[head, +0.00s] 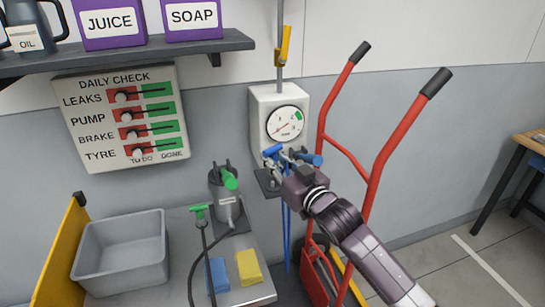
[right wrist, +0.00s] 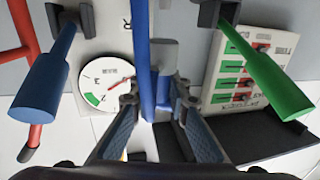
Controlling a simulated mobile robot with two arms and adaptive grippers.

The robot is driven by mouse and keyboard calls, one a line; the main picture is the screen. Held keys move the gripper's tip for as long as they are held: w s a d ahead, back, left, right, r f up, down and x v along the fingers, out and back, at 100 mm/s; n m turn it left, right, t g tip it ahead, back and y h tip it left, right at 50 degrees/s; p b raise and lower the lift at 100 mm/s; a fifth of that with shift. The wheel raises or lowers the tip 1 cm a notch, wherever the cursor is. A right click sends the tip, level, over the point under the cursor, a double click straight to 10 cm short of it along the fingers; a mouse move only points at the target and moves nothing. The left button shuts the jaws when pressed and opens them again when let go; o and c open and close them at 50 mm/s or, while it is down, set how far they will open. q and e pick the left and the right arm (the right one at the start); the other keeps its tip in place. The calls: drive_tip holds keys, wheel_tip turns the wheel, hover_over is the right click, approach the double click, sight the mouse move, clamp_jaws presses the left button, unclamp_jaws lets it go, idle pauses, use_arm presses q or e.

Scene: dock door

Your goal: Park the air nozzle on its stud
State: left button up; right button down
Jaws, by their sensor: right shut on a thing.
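The air nozzle (head: 272,152) has a blue top and a blue hose (head: 288,232) hanging down. My right gripper (head: 287,167) is shut on it in front of the gauge box. A thick blue stud (head: 309,158) sticks out from a dark bracket, just right of the nozzle in the head view. The blue stud (right wrist: 48,92) is at the left in the wrist view, empty and apart from the nozzle. My left gripper is not in view.
A green stud (head: 230,179) is on a bracket at left, with a green-topped nozzle (head: 200,213) below it. The gauge box (head: 262,98) is behind my gripper. A red hand truck (head: 384,150) stands close on the right. A grey bin (head: 120,250) is at lower left.

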sight(273, 182)
drive_tip(key=shift+f+b, duration=1.3)
drive_tip(key=shift+f, duration=0.45)
drive_tip(key=shift+p, duration=0.7)
drive_tip(key=shift+f+b, duration=0.35)
drive_tip(key=shift+f, duration=0.2)
drive_tip(key=c, duration=2.1)
unclamp_jaws()
drive_tip(key=shift+s, duration=0.1)
